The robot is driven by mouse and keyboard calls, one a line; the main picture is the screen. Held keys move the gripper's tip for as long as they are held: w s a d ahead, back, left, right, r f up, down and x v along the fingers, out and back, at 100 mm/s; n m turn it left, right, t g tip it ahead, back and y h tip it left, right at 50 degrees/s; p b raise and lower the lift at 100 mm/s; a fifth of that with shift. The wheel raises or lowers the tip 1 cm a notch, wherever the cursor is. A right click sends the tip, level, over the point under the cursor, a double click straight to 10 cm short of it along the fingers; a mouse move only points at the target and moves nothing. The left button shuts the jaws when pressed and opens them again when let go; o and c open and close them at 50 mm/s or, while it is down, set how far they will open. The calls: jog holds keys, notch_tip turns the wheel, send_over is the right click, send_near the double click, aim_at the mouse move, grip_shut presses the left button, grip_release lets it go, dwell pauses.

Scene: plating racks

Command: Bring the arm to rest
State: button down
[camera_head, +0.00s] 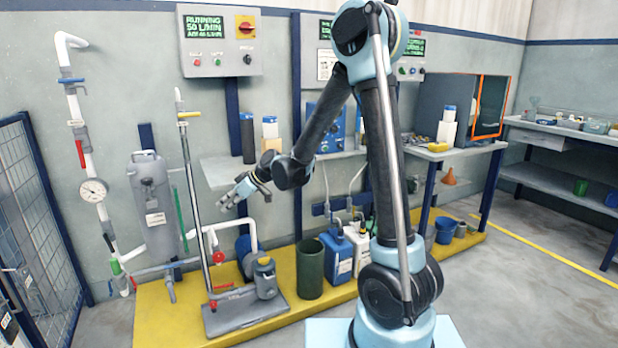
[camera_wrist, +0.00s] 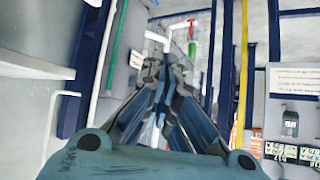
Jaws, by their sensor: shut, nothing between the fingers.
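My arm stands in the middle of the head view, with its forearm reaching down to the left.
A tall pole with a yellow clamp (camera_head: 189,115) stands left of my gripper on a grey base. Below are a pump (camera_head: 265,278), a green bin (camera_head: 310,268) and jugs (camera_head: 338,258) on a yellow platform (camera_head: 170,322). Grey floor (camera_head: 520,290) is open at right.

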jog(key=s+d+r+m+t+h, duration=0.1)
jog(key=s+d+m+h, duration=0.1)
jog(key=d, duration=0.7)
jog(key=s+d+r+m+h, duration=0.1)
jog(key=s+d+r+m, duration=0.15)
jog(key=d, duration=0.55)
jog(key=s+d+r+m+t+h, duration=0.1)
jog(key=s+d+m+h, duration=0.1)
jog(key=d, duration=0.7)
jog(key=s+d+f+m+h, duration=0.2)
jog(key=s+d+f+m, duration=0.1)
jog(key=s+d, duration=0.6)
jog(key=s+d+f+m+g+h, duration=0.1)
jog(key=s+d+f+m+h, duration=0.2)
jog(key=s+d+m, duration=0.3)
jog(key=s+d, duration=0.4)
jog(key=d, duration=0.3)
jog(key=shift+f, duration=0.4)
jog(key=shift+d, duration=0.15)
